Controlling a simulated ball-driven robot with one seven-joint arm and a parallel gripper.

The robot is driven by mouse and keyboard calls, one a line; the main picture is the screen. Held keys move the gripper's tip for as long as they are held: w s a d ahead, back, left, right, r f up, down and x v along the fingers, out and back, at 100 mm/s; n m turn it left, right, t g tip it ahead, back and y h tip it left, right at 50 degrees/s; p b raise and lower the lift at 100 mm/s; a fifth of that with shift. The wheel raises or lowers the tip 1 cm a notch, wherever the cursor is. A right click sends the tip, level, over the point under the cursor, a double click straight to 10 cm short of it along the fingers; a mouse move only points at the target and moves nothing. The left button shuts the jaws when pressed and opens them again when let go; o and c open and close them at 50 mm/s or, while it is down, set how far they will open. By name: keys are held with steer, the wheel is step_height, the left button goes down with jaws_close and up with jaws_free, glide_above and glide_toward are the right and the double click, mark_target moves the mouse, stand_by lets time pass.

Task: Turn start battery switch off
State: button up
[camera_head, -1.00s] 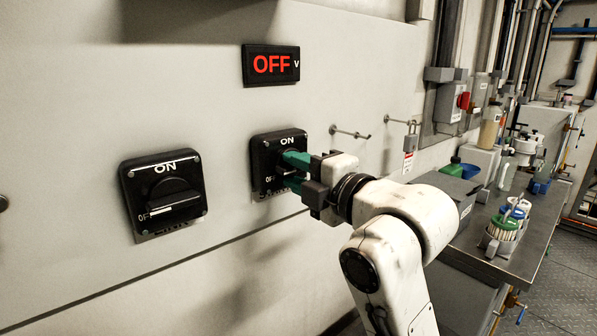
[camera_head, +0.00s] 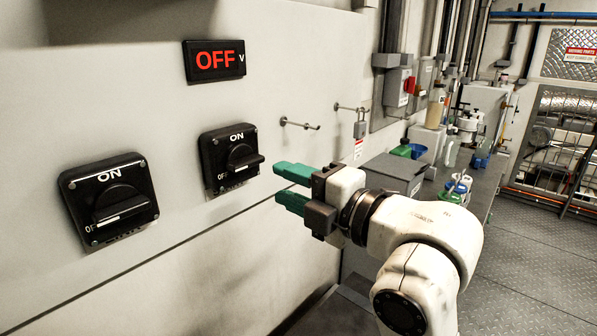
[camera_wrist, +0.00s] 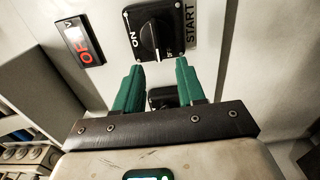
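A black rotary switch (camera_head: 230,158) is on the grey panel, with ON above its knob and OFF at its left. Its knob lies horizontal, with its white line toward OFF. In the wrist view this switch (camera_wrist: 160,28) has a START label beside it. My gripper (camera_head: 278,185) is off the panel to the right of this switch, with green fingers apart and nothing between them. Its fingers also show in the wrist view (camera_wrist: 157,66). A display (camera_head: 214,61) above the switch reads OFF in red, followed by V.
A second, larger-looking black switch (camera_head: 109,201) is at the left, its knob also toward OFF. Hooks (camera_head: 300,125) and a padlock (camera_head: 360,129) are on the wall. A worktop with boxes and bottles runs along the right. Open floor (camera_head: 535,240) shows beyond.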

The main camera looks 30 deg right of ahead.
steer(key=shift+s+d+r+p, duration=0.1)
steer(key=shift+s+p, duration=0.3)
steer(key=shift+p, duration=0.35)
steer(key=shift+s+d+r+p, duration=0.1)
steer(key=shift+s+p, duration=0.3)
steer(key=shift+p, duration=0.3)
steer(key=s+f+m+g+h, duration=0.1)
steer(key=s+f+m+g, duration=0.3)
steer(key=f, duration=0.5)
steer(key=s+f+m+g+h, duration=0.1)
steer(key=s+f+m+g, duration=0.1)
steer(key=f+m, duration=0.5)
steer(key=s+f+m+g+h, duration=0.1)
steer(key=s+f+m+g, duration=0.15)
steer(key=f, duration=0.95)
steer(key=s+d+f+m+g+h, duration=0.1)
steer(key=s+d+f+m+g, duration=0.1)
steer(key=s+f, duration=0.5)
steer(key=s+d+f+m+g+h, duration=0.1)
steer(key=s+d+f+m+g, duration=0.2)
steer(key=s, duration=0.9)
step_height(320, 180, down, 4)
steer(key=m+g, duration=0.2)
steer(key=m, duration=0.2)
steer(key=shift+s+d+h, duration=0.15)
steer(key=shift+s+h, duration=0.25)
steer(key=shift+w+r+g, duration=0.1)
steer(key=shift+w+g, duration=0.05)
steer(key=shift+g, duration=0.1)
